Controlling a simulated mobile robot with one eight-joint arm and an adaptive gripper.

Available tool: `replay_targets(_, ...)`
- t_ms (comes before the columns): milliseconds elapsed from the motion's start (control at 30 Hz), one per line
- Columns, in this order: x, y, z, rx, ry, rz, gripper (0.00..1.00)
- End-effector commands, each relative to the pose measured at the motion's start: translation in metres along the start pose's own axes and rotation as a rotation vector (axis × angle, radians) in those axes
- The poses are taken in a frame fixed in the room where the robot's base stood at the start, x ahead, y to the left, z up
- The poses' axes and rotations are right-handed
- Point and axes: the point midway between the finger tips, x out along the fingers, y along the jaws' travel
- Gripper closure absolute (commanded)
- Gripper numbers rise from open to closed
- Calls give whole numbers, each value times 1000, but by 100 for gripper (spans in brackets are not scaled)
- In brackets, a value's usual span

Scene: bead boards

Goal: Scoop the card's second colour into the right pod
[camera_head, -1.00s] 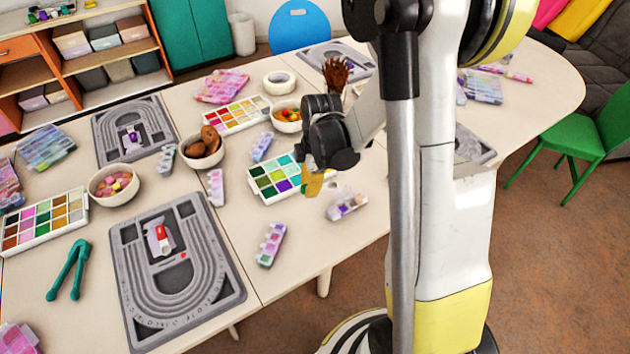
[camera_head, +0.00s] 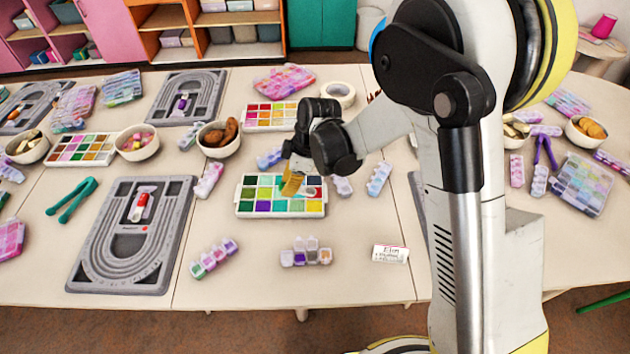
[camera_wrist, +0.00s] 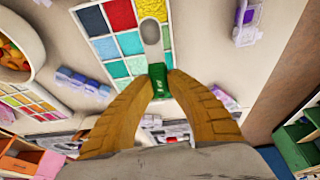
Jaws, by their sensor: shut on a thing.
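My gripper (camera_head: 292,184) is above the right side of a white bead tray (camera_head: 280,215) with cells of several colours. In the wrist view its tan fingers (camera_wrist: 158,84) are shut on the green handle of a scoop (camera_wrist: 157,76). The scoop's grey bowl (camera_wrist: 151,34) shows over the tray cells; whether it holds beads is unclear. Clear lidded pods stand in front of the tray: one strip in the middle (camera_head: 306,254) and one at left (camera_head: 213,257). A white block with dark lettering (camera_head: 390,253) lies at right; I cannot tell if it is the card.
A grey bead board (camera_head: 170,255) with a small red-and-white item lies at left, with green tweezers (camera_head: 72,200) beside it. Bowls (camera_head: 218,150) and another colour tray (camera_head: 270,116) stand behind. Bare table lies around the front pods.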

Motion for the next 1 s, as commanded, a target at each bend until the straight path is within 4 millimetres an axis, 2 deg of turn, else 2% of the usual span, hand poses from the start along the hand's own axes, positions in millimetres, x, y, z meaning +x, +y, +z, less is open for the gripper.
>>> replay_targets(167, 6, -1, -2, -1, 31, -3, 100)
replay_targets(633, 27, -2, 23, 8, 271, 5, 100)
replay_targets(1000, 44, -3, 33, 6, 266, 4, 100)
